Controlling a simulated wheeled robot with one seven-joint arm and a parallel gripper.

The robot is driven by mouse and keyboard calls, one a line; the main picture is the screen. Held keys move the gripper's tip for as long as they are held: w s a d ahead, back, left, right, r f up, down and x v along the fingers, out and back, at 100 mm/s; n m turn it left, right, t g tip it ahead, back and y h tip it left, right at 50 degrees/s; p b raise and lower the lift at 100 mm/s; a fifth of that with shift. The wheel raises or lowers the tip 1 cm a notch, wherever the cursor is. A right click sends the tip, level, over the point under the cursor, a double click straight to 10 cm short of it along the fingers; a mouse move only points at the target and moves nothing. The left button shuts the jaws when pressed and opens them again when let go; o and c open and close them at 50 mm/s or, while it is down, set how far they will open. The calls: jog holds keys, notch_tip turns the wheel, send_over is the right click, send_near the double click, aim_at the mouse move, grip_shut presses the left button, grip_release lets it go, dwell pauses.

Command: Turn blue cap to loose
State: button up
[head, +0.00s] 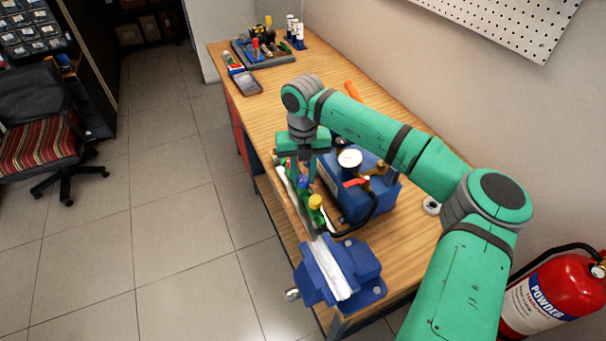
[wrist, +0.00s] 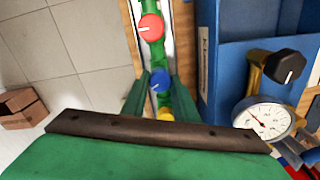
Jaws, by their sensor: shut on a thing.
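The blue cap (wrist: 160,80) is a small round knob with a pale mark on its top. It sits in a row on a green pipe fitting between a red cap (wrist: 151,28) and a partly hidden yellow cap (wrist: 165,115). My gripper (wrist: 160,84) has its two green fingers on either side of the blue cap and is shut on it. In the head view my gripper (head: 302,176) reaches down over the fitting, beside the yellow cap (head: 315,201). The fingers and wrist hide most of the blue and red caps there.
A blue vise (head: 338,272) grips a pale bar at the bench's near end. A blue pump box with a gauge (head: 349,159) and black hose stands close to the right of the caps. Tools and bottles lie at the far end of the wooden bench (head: 290,85).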

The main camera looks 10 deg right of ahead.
jog(key=shift+d+n, duration=0.15)
jog(key=shift+n, duration=0.75)
jog(key=n, duration=0.2)
jog(key=shift+r+n, duration=0.1)
jog(key=shift+n, duration=0.3)
jog(key=n, duration=0.4)
jog(key=shift+n, duration=0.3)
jog(key=n, duration=0.7)
jog(key=shift+n, duration=1)
